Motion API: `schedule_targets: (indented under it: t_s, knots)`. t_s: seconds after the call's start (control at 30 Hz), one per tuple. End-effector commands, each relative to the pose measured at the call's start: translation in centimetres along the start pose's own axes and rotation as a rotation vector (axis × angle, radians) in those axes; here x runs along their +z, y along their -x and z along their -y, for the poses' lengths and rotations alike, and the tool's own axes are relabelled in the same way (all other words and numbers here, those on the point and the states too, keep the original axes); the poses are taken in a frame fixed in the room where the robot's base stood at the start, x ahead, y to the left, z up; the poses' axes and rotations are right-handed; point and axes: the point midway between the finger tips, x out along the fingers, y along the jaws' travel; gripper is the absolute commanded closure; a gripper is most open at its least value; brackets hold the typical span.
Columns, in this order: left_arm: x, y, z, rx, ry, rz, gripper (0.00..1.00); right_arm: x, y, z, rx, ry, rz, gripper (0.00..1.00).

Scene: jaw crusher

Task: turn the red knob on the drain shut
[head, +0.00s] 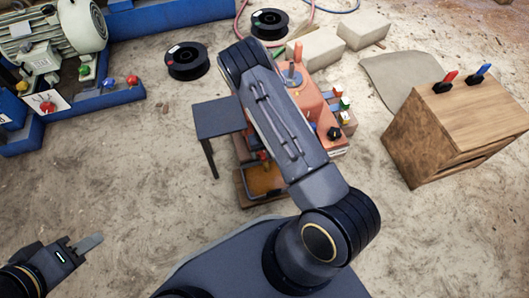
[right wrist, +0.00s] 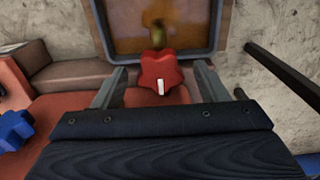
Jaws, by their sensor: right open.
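In the right wrist view a red star-shaped knob (right wrist: 160,70) with a white mark sits at the middle, beside a brass-coloured drain fitting (right wrist: 154,20). My right gripper (right wrist: 160,75) is open, with one finger on each side of the knob and a visible gap on both sides. In the head view my right arm covers much of the orange crusher (head: 310,95) and hides the right gripper. My left gripper (head: 88,243) is at the lower left, far from the knob; whether its fingers are apart is unclear.
A pan (right wrist: 195,38) with rusty-brown content lies beyond the knob. A blue knob (right wrist: 14,130) is at the wrist view's left. In the head view, a small dark table (head: 219,117) stands left of the crusher and a wooden cabinet (head: 430,120) right. Floor around my left gripper is clear.

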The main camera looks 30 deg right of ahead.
Motion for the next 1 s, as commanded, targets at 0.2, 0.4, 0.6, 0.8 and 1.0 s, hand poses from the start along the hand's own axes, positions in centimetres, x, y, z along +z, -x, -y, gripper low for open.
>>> schedule_targets:
  t_s: [0.2,0.4,0.6,0.8,1.0]
  knots:
    - [-0.01,0.02,-0.01,0.000,0.000,0.000,0.64,0.01,0.02,0.00,0.000,0.000,0.000,0.35]
    - [-0.01,0.02,-0.01,0.000,0.000,0.000,0.64,0.02,0.03,0.00,0.000,0.000,0.001,0.61]
    - [-0.01,0.02,-0.01,0.000,0.000,0.000,0.64,0.03,0.03,0.00,0.000,-0.001,0.001,0.78]
    - [-0.05,0.10,-0.05,0.000,0.000,0.000,0.64,0.03,0.07,-0.01,0.000,-0.027,0.001,0.78]
    - [-0.17,0.33,-0.15,0.000,0.000,0.000,0.64,0.03,0.12,-0.03,0.000,-0.119,0.001,0.78]
